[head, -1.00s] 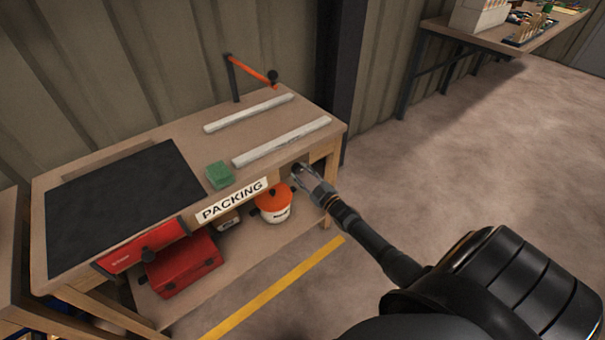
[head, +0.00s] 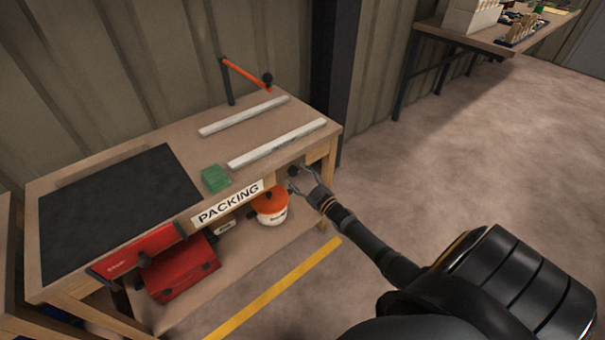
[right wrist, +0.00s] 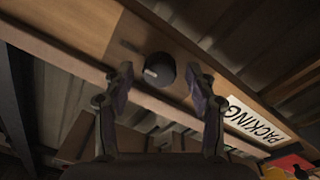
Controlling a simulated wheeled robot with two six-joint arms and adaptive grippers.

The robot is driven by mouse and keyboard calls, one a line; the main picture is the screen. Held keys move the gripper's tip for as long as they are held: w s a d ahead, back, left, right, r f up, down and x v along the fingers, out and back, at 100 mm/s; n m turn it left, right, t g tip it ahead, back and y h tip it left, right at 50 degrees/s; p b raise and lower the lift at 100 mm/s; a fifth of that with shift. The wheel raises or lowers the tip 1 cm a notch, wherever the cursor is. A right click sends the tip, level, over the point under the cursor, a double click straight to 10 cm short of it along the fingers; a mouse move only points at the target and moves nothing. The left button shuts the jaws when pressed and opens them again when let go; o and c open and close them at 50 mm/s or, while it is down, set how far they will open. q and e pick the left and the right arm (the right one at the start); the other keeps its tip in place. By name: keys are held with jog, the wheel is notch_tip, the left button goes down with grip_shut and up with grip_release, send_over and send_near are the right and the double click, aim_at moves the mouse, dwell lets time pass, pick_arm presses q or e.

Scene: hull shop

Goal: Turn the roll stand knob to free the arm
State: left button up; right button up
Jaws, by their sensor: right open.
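A dark round knob (right wrist: 158,70) with a light mark sits on the wooden front board of the packing bench in the right wrist view. It shows small and dark in the head view (head: 293,171), under the bench top's right end. My right gripper (right wrist: 161,92) is open and empty, its fingers to either side of the knob in the picture; I see no contact. In the head view the right gripper (head: 292,181) is just in front of the knob. The orange arm (head: 245,74) stands on a dark post at the bench's back, with a black ball at its end. My left gripper is out of view.
The bench top (head: 160,137) bears a black mat (head: 115,215), a green block (head: 215,178) and two pale bars. An orange-lidded pot (head: 270,206) and a red box (head: 185,270) stand on the shelf below. Floor to the right is clear.

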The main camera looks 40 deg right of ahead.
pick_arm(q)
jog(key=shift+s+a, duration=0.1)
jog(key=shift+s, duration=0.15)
pick_arm(e)
jog(key=s+f, duration=0.1)
jog(key=s, duration=1)
jog(key=shift+s+d, duration=0.4)
jog(key=shift+d, duration=0.05)
